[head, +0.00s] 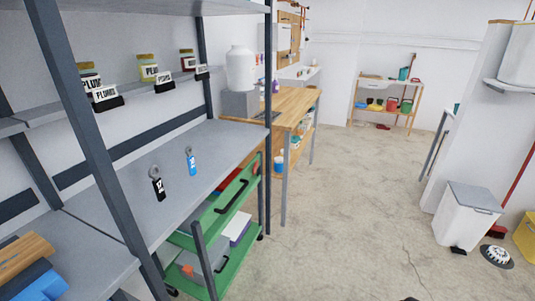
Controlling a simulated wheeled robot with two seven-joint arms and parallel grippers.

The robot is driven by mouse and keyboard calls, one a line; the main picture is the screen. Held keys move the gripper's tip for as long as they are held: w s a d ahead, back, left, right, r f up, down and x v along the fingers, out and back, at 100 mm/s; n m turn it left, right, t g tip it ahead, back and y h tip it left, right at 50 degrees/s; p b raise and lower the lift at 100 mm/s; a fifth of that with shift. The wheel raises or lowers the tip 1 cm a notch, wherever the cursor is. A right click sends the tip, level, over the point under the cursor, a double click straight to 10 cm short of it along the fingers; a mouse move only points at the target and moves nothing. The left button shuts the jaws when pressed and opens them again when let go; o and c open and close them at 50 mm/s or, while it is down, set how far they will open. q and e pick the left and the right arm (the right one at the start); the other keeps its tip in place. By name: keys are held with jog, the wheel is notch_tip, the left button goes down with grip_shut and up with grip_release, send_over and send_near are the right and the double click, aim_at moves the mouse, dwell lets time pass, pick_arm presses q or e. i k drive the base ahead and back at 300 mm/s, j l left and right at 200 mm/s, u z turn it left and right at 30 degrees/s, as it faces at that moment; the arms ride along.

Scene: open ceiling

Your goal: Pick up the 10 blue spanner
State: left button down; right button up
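A small blue spanner (191,162) with a pale metal head is on the grey shelf top (205,143) at the left. The number on it is too small to read surely. A black spanner (157,185) with a white mark is to its left and nearer to me on the same surface, apart from it. Neither of my grippers can be made out. Only small dark bits show at the bottom edge, too little to identify.
A dark shelf post (88,130) stands in front of the shelf at the left. A green tool cart (228,208) stands below and right of the spanners. A wooden workbench (293,104) is behind. The concrete floor (350,215) is clear in the middle; a white bin (466,215) stands right.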

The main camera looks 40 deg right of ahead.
aim_at(189, 158)
jog(key=z, duration=0.6)
jog(key=i+l, duration=0.15)
jog(key=l, duration=0.2)
jog(key=i+l, duration=0.2)
jog(key=l, duration=0.15)
jog(key=i+l+u, duration=0.1)
jog(key=l, duration=0.2)
jog(key=i+l, duration=0.2)
jog(key=l, duration=0.15)
jog(key=i+l+u, duration=0.1)
jog(key=l, duration=0.25)
jog(key=i, duration=0.05)
